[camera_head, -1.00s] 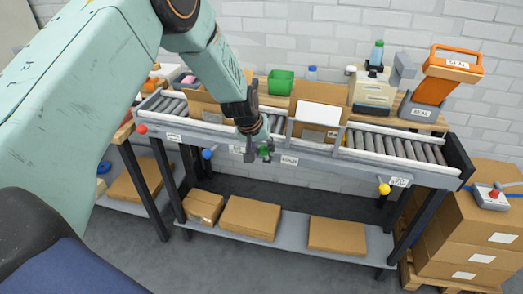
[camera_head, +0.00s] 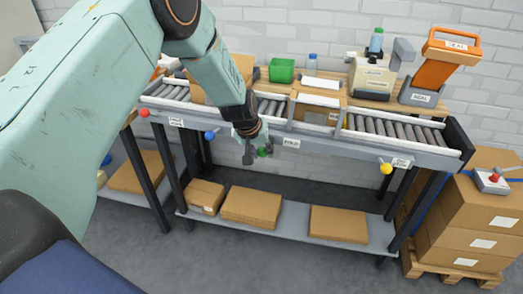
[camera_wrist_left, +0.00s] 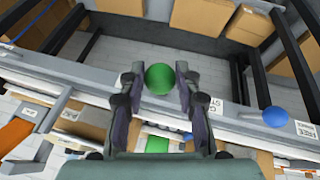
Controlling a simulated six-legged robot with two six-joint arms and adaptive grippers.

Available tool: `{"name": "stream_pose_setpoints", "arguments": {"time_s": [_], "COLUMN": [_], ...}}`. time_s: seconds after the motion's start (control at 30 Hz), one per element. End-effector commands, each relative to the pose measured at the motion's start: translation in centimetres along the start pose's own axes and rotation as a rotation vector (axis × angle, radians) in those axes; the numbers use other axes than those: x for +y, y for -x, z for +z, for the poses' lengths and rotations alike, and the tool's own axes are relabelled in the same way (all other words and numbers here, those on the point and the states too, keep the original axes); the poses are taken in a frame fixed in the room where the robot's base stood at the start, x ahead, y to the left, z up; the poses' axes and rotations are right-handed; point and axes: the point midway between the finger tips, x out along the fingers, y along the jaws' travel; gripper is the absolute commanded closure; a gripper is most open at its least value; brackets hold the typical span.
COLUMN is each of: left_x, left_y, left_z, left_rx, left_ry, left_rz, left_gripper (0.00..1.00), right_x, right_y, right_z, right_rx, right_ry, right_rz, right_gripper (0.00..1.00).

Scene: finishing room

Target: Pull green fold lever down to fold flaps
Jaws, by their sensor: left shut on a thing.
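The green fold lever's round knob (camera_head: 264,152) hangs at the conveyor's front rail, just left of and below the FOLD label (camera_head: 291,144). My left gripper (camera_head: 258,153) is shut on the knob. In the left wrist view the green ball (camera_wrist_left: 160,79) sits between the two fingers (camera_wrist_left: 160,92). A cardboard box (camera_head: 320,100) stands in the frame on the rollers behind the label, its top low, with a white sheet at its back. Its flaps look folded down, though the frame partly hides them. My right gripper is out of view.
A blue knob (camera_head: 210,135), red knob (camera_head: 145,113) and yellow knob (camera_head: 386,168) stick out from the same front rail (camera_head: 350,145). Another box (camera_head: 235,75) is partly behind my left arm. Flat cartons (camera_head: 252,206) lie on the lower shelf. The floor in front is clear.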

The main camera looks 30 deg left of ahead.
Motion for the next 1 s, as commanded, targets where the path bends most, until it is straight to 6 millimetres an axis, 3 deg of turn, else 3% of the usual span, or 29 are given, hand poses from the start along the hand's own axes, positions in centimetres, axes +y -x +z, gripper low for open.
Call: {"name": "stream_pose_setpoints", "arguments": {"time_s": [0.1, 0.7, 0.73, 1.0], "left_x": [-0.28, -0.39, -0.39, -0.28], "left_y": [-0.83, -1.30, -1.30, -1.08], "left_z": [0.95, 0.96, 0.96, 0.63], "left_rx": [-0.018, -0.020, -0.020, -0.010], "left_ry": [0.000, 0.000, 0.000, -0.001], "left_rz": [-0.003, -0.004, -0.004, -0.002], "left_gripper": [1.00, 1.00, 0.66, 0.45], "right_x": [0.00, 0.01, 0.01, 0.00], "right_y": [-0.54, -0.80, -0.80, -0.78], "right_z": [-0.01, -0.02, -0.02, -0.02], "right_rx": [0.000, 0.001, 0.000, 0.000], "right_ry": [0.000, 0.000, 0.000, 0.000], "right_rz": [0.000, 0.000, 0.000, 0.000], "right_gripper": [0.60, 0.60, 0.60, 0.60]}}
